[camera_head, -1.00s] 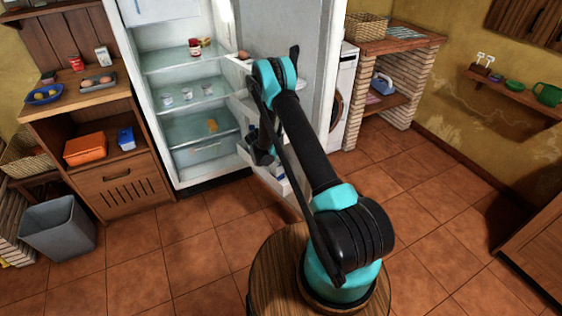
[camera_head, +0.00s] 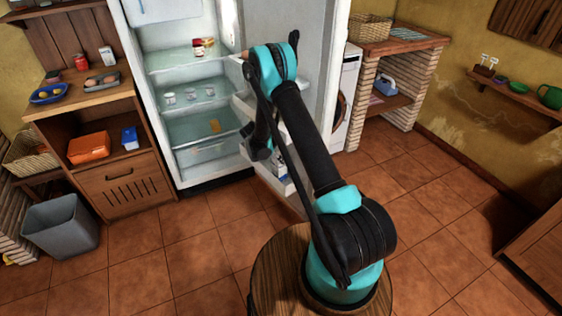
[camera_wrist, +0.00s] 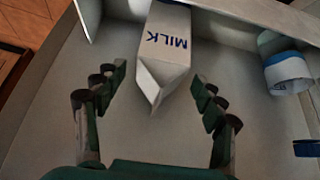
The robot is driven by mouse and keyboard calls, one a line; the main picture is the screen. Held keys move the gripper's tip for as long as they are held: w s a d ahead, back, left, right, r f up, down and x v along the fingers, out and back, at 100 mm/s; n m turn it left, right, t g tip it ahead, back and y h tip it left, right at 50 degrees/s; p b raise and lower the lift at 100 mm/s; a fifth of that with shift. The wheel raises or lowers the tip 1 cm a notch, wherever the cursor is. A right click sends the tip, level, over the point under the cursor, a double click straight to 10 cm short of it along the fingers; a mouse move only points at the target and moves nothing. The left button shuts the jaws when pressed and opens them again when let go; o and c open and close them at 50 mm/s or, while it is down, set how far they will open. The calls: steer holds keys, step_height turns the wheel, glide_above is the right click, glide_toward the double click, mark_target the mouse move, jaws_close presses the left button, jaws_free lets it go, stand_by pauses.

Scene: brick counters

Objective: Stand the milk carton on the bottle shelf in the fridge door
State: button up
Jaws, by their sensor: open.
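The milk carton (camera_wrist: 167,48), white with blue MILK lettering, shows ahead of my gripper (camera_wrist: 158,82) in the wrist view. Its gabled top points toward the gripper and its lower part is at a white rail of the fridge door (camera_wrist: 262,14). The fingers are spread on either side of the gable, with visible gaps to it, so the gripper is open and empty. In the head view my gripper (camera_head: 258,148) is at the inner side of the open door (camera_head: 290,70); my arm hides much of the door shelves, and I cannot clearly make out the carton there.
A white and blue container (camera_wrist: 287,72) stands right of the carton in the wrist view. The open fridge holds jars on its glass shelves (camera_head: 190,92). A wooden counter (camera_head: 75,95) stands left, a brick counter (camera_head: 398,42) right. The tiled floor in front is clear.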

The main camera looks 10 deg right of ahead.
steer(key=v, duration=0.6)
